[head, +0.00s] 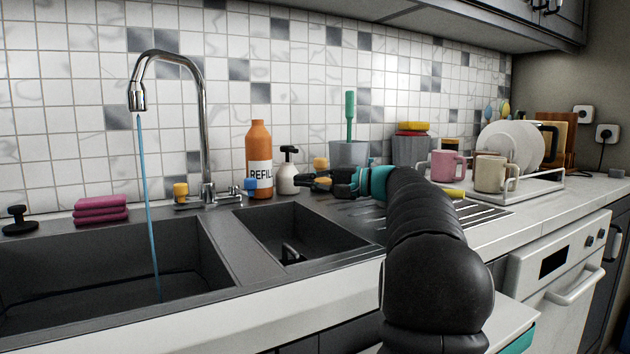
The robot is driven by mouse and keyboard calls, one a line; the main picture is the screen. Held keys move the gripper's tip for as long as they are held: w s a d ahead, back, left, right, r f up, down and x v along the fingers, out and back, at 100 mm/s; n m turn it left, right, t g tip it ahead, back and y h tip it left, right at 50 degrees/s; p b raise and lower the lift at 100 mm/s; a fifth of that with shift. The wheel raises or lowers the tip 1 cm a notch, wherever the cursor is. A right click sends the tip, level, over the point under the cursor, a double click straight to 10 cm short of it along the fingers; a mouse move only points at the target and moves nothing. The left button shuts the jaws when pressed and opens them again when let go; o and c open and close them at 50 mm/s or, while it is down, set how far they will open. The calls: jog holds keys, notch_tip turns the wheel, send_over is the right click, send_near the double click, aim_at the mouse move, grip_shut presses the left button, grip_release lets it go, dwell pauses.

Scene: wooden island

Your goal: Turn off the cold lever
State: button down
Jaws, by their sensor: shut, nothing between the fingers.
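The chrome tap (206,130) stands behind the sinks, and a thin blue stream of water (146,200) falls from its spout into the large left basin. The blue-capped cold lever (250,185) is at the right end of the tap's base. A yellow-capped lever (181,190) is at the left end. My gripper (308,181) is shut and empty, to the right of the cold lever and apart from it in the picture. Its fingers point left towards the tap. Their exact depth relative to the lever is hard to tell.
An orange refill bottle (259,160) and a white soap dispenser (288,172) stand close behind the cold lever and my gripper. Pink sponges (101,208) lie at the left. Mugs (491,174) and a dish rack (530,187) stand at the right. The small basin (300,232) lies in front.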

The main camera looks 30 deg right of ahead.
jog(key=w+a, duration=0.3)
jog(key=a, duration=0.4)
jog(key=shift+w+a+f, duration=0.15)
jog(key=shift+w, duration=0.15)
